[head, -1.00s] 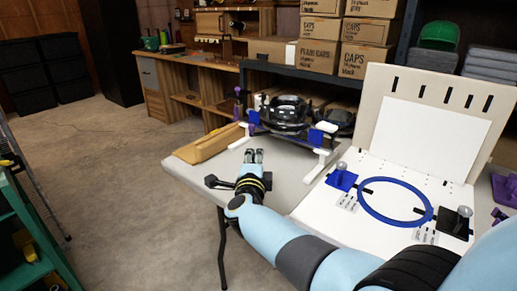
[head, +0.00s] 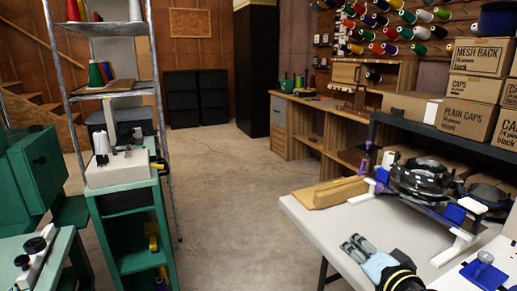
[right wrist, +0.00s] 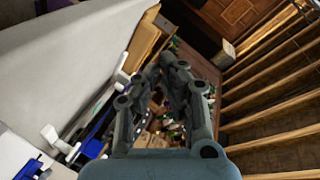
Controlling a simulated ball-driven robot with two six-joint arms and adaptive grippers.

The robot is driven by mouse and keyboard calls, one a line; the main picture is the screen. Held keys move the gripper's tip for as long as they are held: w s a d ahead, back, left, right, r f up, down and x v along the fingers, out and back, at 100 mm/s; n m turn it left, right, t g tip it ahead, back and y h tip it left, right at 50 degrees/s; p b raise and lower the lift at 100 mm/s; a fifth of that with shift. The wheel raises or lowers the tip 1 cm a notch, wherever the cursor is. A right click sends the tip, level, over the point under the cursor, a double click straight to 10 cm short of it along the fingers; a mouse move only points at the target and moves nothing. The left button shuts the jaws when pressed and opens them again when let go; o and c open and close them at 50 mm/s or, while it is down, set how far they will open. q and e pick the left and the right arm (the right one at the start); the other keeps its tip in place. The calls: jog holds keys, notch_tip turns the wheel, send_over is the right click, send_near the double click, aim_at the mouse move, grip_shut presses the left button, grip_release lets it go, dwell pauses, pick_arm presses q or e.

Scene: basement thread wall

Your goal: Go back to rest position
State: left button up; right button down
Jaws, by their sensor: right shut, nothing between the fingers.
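My right gripper (head: 358,243) is above the near part of the pale table (head: 312,212) in the head view, with its grey fingers together and nothing between them. The right wrist view also shows its fingers (right wrist: 172,68) close together and empty. Part of my light blue right arm shows behind it at the bottom edge. My left gripper is in neither view.
A cap frame rig (head: 420,180) and a tan wooden block (head: 330,192) stand on the table. A blue fixture (head: 484,272) lies at the lower right. Green machine stands (head: 135,228) and a metal shelf are at left. Open concrete floor (head: 235,200) lies between.

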jog(key=s+d+r+n+g+h, duration=0.1)
jog(key=s+d+n+g, duration=0.2)
jog(key=s, duration=0.8)
jog(key=s+d+n+g+h, duration=0.1)
jog(key=s+n+g, duration=0.35)
jog(key=s, duration=0.55)
jog(key=s+d+r+n+g+h, duration=0.1)
jog(key=s+d+n+g, duration=0.2)
jog(key=s, duration=0.8)
notch_tip(320, 180, down, 27)
jog(key=s+d+g, duration=0.2)
jog(key=s, duration=0.1)
jog(key=s+f+m+g, duration=0.1)
jog(key=s+f, duration=1.4)
jog(key=s, duration=0.2)
jog(key=shift+s+d+f, duration=0.15)
jog(key=shift+s+d, duration=0.2)
jog(key=shift+d, duration=0.1)
